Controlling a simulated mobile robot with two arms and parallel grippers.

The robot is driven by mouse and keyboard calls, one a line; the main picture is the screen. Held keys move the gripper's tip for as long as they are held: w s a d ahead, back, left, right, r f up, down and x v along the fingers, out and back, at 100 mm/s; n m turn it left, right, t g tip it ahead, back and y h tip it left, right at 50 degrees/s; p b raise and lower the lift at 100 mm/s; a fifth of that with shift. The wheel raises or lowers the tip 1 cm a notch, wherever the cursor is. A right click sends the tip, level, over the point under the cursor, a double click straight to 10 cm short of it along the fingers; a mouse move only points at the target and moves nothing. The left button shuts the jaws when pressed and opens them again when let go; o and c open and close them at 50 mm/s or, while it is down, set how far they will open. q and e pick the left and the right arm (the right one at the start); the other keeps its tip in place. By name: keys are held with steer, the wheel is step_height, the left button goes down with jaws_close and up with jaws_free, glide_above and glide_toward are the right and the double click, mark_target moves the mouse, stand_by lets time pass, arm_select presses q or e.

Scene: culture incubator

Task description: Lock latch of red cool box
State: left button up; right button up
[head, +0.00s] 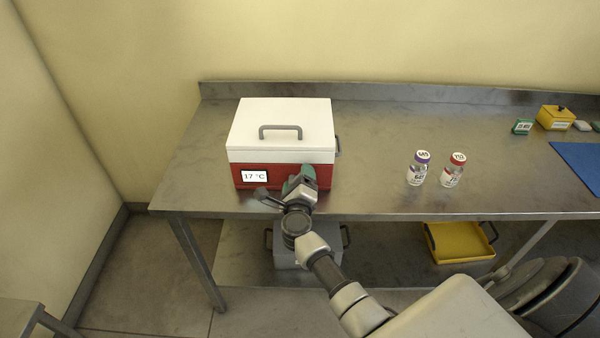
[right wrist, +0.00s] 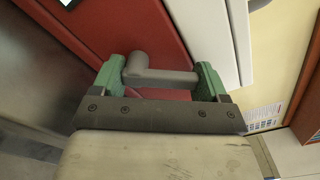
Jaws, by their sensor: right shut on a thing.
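The red cool box (head: 278,168) stands on the steel bench at the left, with its white lid (head: 290,119) down and a grey handle (head: 281,131) on top. Its front display (head: 255,176) reads 17 °C. My right gripper (head: 300,178) is at the right part of the box front. In the right wrist view, its green fingers (right wrist: 162,78) are shut on the grey latch (right wrist: 158,77), which lies between them against the red body (right wrist: 135,28), near the lid edge (right wrist: 200,40). In the head view the gripper hides the latch. My left gripper is not in view.
Two vials, one purple-capped (head: 418,170) and one red-capped (head: 453,171), stand on the bench (head: 370,130) right of the box. A yellow box (head: 555,117) and a blue mat (head: 580,164) lie farther right. A yellow tray (head: 460,243) is on the lower shelf.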

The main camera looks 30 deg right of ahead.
steer(key=n+p, duration=0.1)
steer(key=n, duration=0.1)
steer(key=n+p, duration=0.1)
steer(key=shift+w+a+r+n+p, duration=0.15)
steer(key=shift+a+r+n+p, duration=0.15)
steer(key=shift+r, duration=0.05)
steer(key=shift+w+a+n+p, duration=0.15)
steer(key=shift+n+p, duration=0.35)
steer(key=shift+n, duration=0.35)
steer(key=shift+a+n+p, duration=0.15)
steer(key=shift+n+p, duration=0.3)
steer(key=shift+n, duration=0.4)
steer(key=shift+f, duration=0.1)
steer(key=o, duration=0.9)
steer(key=p+v, duration=0.3)
steer(key=v, duration=0.7)
steer(key=shift+s+a, duration=0.25)
steer(key=shift+s, duration=0.05)
